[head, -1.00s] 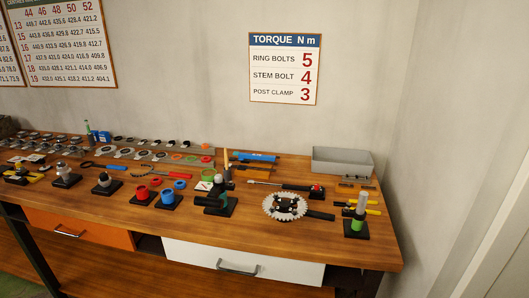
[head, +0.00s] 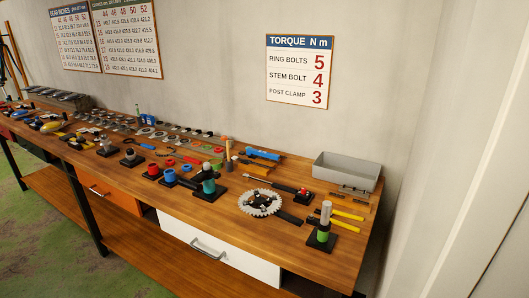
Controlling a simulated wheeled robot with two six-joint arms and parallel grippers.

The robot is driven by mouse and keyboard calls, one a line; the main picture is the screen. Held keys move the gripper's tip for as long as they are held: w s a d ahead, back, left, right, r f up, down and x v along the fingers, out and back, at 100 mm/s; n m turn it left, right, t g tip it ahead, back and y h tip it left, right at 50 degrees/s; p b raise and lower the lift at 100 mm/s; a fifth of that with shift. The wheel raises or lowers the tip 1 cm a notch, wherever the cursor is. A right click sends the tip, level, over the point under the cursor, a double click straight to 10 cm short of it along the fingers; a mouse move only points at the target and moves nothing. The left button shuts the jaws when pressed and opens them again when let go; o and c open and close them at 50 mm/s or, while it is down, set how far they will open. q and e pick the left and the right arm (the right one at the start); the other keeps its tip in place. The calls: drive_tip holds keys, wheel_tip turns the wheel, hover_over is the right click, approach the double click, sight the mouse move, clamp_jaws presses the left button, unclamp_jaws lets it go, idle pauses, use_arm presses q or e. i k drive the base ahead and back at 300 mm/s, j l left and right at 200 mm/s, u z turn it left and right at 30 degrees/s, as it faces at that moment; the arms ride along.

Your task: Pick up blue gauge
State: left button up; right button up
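I cannot tell which blue item is the gauge. A long blue object (head: 262,153) lies at the back of the wooden workbench (head: 226,221), left of the grey tray. A blue cup-like piece (head: 169,175) sits on a black base near the middle front. A tool with a blue handle (head: 147,146) lies further left. All are small in the head view. Neither of my grippers is in view.
A grey tray (head: 345,171) stands at the back right. A chainring (head: 260,203) and a post on a black base (head: 324,223) are near the right front. Several tools and parts crowd the left. Green floor (head: 50,232) is open in front of the bench.

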sight(250, 151)
drive_tip(key=i+j+z, duration=0.25)
drive_tip(key=i+j, duration=0.25)
drive_tip(key=j, duration=0.2)
drive_tip(key=i+j+z, duration=0.15)
drive_tip(key=j, duration=0.2)
drive_tip(key=i+j+z, duration=0.1)
drive_tip(key=i+j, duration=0.15)
drive_tip(key=j, duration=0.15)
